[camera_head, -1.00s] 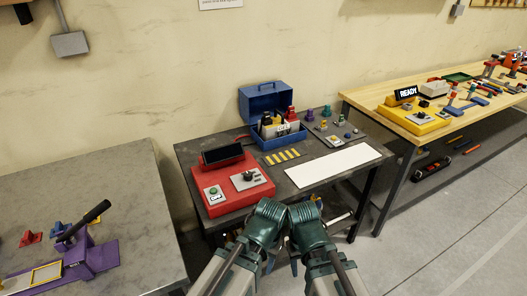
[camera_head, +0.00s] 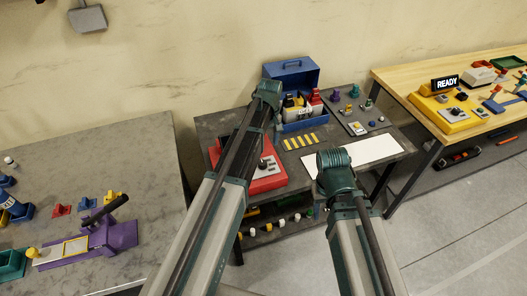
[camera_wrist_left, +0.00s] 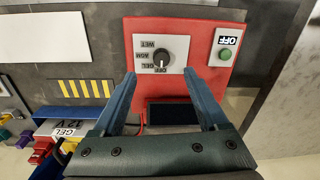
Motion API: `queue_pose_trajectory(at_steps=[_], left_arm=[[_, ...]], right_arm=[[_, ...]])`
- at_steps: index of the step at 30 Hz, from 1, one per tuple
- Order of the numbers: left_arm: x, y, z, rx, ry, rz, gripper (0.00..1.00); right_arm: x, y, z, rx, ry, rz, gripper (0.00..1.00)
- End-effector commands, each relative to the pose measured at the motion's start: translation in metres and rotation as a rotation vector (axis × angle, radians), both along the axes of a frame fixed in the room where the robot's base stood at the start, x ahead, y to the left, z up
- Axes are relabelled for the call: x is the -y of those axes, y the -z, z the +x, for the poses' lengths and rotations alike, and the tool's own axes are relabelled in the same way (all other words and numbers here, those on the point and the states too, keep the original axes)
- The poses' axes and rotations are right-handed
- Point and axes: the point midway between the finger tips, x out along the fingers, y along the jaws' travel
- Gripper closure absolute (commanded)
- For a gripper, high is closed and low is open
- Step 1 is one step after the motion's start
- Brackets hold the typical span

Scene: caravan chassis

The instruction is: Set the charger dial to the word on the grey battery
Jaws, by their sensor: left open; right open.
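The red charger (camera_wrist_left: 228,70) lies below my left gripper (camera_wrist_left: 160,84), which is open and empty. Its black dial (camera_wrist_left: 162,57) sits on a pale plate, between and just beyond the fingertips. The plate reads WET, AGM, GEL and OFF, upside down in the left wrist view; the dial's white mark appears to point at OFF. The battery (camera_wrist_left: 68,131) in the blue toolbox (camera_head: 291,80) carries a label reading GEL 12 V. In the head view my left arm hides part of the charger (camera_head: 268,180). My right gripper (camera_head: 318,204) is open, mostly hidden behind its wrist, at the bench front.
A green button (camera_wrist_left: 225,54) beside an OFF label and a dark screen (camera_wrist_left: 172,114) are on the charger. Yellow strips (camera_head: 300,141) and a white board (camera_head: 365,157) lie on the dark bench. A yellow charger (camera_head: 450,107) reading READY stands on the right bench.

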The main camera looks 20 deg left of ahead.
Motion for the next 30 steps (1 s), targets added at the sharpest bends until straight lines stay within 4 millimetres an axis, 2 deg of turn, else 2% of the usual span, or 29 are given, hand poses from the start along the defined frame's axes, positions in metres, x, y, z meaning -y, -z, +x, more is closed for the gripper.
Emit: queue_pose_trajectory(at_steps=[1, 3, 14, 20, 30], left_arm=[[-0.007, -0.008, 0.01, 0.002, -0.036, -0.002, 0.24], [-0.012, -0.009, 0.014, 0.004, -0.065, -0.003, 0.24], [-0.013, 0.002, 0.013, 0.004, -0.073, -0.003, 0.24], [-0.013, 0.022, 0.012, 0.004, -0.072, -0.003, 0.24], [-0.014, 0.07, 0.011, 0.004, -0.072, -0.003, 0.24]], right_arm=[[0.0, -0.008, 0.0, 0.0, 0.0, 0.0, 0.5], [0.0, -0.009, 0.0, 0.0, 0.0, 0.0, 0.5], [0.0, 0.002, 0.0, 0.0, 0.0, 0.0, 0.5], [0.0, 0.022, 0.0, 0.0, 0.0, 0.0, 0.5], [0.0, 0.07, 0.0, 0.0, 0.001, 0.0, 0.5]])
